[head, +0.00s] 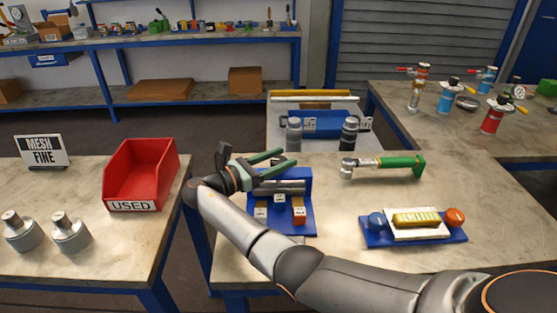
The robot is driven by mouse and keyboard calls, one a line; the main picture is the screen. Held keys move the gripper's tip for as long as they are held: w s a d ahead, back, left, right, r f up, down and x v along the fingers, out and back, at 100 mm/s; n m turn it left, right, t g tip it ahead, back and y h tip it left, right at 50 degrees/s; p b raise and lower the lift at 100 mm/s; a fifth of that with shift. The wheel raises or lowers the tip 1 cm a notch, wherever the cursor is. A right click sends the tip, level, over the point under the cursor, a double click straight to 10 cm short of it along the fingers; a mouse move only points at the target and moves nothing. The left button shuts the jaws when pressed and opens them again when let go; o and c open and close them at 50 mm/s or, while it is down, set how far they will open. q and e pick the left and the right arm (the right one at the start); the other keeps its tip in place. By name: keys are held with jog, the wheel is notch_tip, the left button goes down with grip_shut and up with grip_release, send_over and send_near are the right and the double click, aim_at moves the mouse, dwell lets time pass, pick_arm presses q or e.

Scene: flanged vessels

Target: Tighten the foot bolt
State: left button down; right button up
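My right arm comes in from the lower right. Its gripper (288,158) is over the middle table, with its green fingers spread apart and pointing right, and nothing shows between them. It hovers at or above a blue holder (307,183) with a grey cylindrical bar and small labelled blocks, partly hidden by my arm. A green-handled tool (395,163) with a metal head lies to the right of the gripper, apart from it. I cannot pick out a foot bolt. My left gripper is not in view.
A blue tray (376,238) with blue and orange knobs and a yellow block sits front right. The left table has a red USED bin (139,172), two grey flanged vessels (70,235) and a MESH FINE sign (41,151). Coloured vessels (447,97) stand back right.

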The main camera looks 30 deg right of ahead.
jog(key=o, duration=0.3)
pick_arm(q)
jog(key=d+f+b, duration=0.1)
jog(key=b, duration=0.1)
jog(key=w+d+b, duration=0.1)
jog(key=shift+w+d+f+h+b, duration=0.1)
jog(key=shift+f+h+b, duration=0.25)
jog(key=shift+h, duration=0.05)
pick_arm(e)
jog(key=a, duration=1.2)
jog(key=shift+s+a, duration=0.15)
jog(key=shift+a, duration=0.15)
